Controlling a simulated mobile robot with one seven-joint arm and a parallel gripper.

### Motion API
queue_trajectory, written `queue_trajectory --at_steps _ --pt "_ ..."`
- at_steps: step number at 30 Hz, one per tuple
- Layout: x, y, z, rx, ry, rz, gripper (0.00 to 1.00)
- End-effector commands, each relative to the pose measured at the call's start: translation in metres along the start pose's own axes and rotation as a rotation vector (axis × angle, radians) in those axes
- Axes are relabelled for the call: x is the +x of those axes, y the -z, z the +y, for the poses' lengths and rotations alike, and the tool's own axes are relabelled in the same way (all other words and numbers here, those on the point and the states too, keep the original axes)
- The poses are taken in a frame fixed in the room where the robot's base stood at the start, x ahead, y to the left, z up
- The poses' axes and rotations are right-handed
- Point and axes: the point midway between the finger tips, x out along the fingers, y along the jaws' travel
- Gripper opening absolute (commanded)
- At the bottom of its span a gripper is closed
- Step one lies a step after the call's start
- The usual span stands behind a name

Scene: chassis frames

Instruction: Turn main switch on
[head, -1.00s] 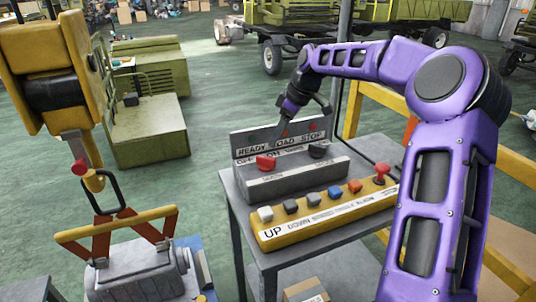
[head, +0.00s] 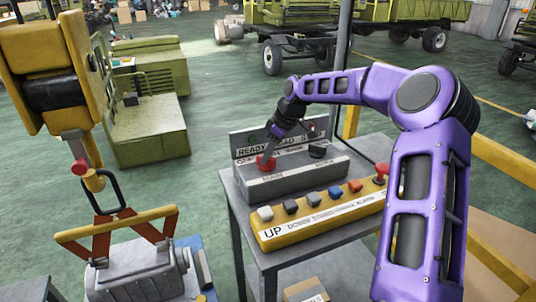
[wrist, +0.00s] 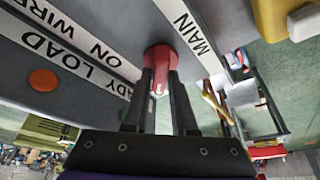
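The red main switch knob (head: 265,162) sits on the left of the grey control box (head: 290,182), below a label strip that is partly covered. In the wrist view the red knob (wrist: 160,62) stands beside the MAIN label, with its grip towards the bottom of the picture. In the wrist view my gripper (wrist: 161,78) has one dark finger on each side of the knob, with a gap between the fingers. Whether they press on it is hard to tell.
A black knob (head: 317,150) is on the same box, to the right. A yellow button panel (head: 320,220) with several buttons lies in front on the grey table (head: 240,220). A yellow hoist hook (head: 93,180) hangs at left. A pole (head: 343,60) stands behind.

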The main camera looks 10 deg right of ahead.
Motion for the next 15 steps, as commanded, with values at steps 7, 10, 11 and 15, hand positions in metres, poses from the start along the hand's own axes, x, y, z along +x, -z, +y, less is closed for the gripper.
queue_trajectory --at_steps 7,10,11,15 --pt "-0.0003 0.0001 0.0001 0.0 0.0 0.0 0.0" --pt "-0.0004 0.0001 0.0001 0.0 0.0 0.0 0.0" --pt "-0.0004 0.0001 0.0001 0.0 0.0 0.0 0.0" --pt "-0.0001 -0.0003 0.0 0.011 -0.006 -0.001 0.0"
